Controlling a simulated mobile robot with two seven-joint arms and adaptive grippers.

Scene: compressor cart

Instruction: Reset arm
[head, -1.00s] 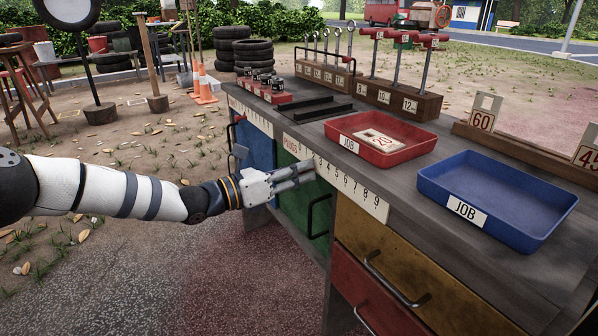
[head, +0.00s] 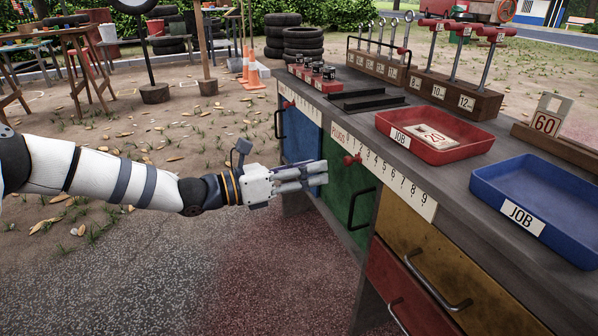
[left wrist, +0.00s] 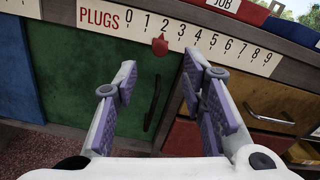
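My left gripper (head: 318,178) is empty, in front of the cart's blue and green doors and apart from the plug scale. In the left wrist view, its purple-padded fingers (left wrist: 160,78) are spread apart, with the green door and its dark handle showing between them. The white PLUGS scale (head: 400,190) runs along the cart's front edge, numbered 0 to 9; it also shows in the left wrist view (left wrist: 225,45). A red pointer (head: 352,159) sits at its low end, near 1 to 2 in the left wrist view (left wrist: 159,46). My right gripper is out of view.
The cart top holds a red JOB tray (head: 465,152) with a number 20 plate, an empty blue JOB tray (head: 560,215), and wooden racks of tools.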

